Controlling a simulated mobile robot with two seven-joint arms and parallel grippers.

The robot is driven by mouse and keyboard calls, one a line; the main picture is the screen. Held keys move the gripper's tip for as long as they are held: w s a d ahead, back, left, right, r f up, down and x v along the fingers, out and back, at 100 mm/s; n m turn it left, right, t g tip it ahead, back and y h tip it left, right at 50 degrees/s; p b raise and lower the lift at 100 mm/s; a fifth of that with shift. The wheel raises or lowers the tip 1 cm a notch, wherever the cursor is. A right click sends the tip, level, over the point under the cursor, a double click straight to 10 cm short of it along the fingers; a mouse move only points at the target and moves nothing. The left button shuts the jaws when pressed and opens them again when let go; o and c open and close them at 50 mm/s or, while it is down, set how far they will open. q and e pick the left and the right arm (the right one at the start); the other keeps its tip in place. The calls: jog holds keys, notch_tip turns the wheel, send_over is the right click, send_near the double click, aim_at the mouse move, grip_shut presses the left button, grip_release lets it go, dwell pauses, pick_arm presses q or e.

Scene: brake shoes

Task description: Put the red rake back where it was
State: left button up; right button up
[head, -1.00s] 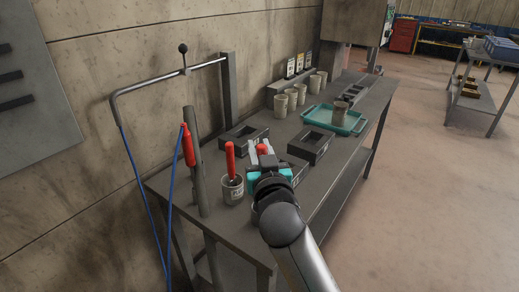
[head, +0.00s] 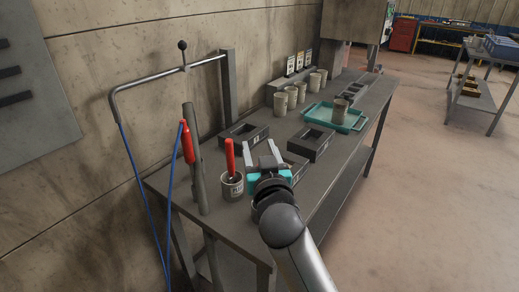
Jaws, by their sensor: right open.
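A red-handled tool (head: 230,155) stands upright in a grey labelled cup (head: 232,187) at the near end of the bench; its lower end is hidden in the cup, so I cannot tell whether it is the rake. My right gripper (head: 262,152) is open just right of the cup, its two pale fingers spread and pointing away over the bench. No red piece shows between the fingers; what lies under the gripper is hidden by it. My left gripper is not in view.
Dark open boxes (head: 318,142) stand on the bench (head: 230,223) beyond my gripper. A teal tray (head: 350,127) and several grey cups lie farther back. A red tool (head: 187,143) with a blue hose hangs by the grey post (head: 200,178) at left.

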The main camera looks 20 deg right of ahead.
jog(key=shift+r, duration=0.15)
jog(key=s+a+r+p, duration=0.1)
jog(key=s, duration=1.1)
jog(key=shift+a, duration=0.2)
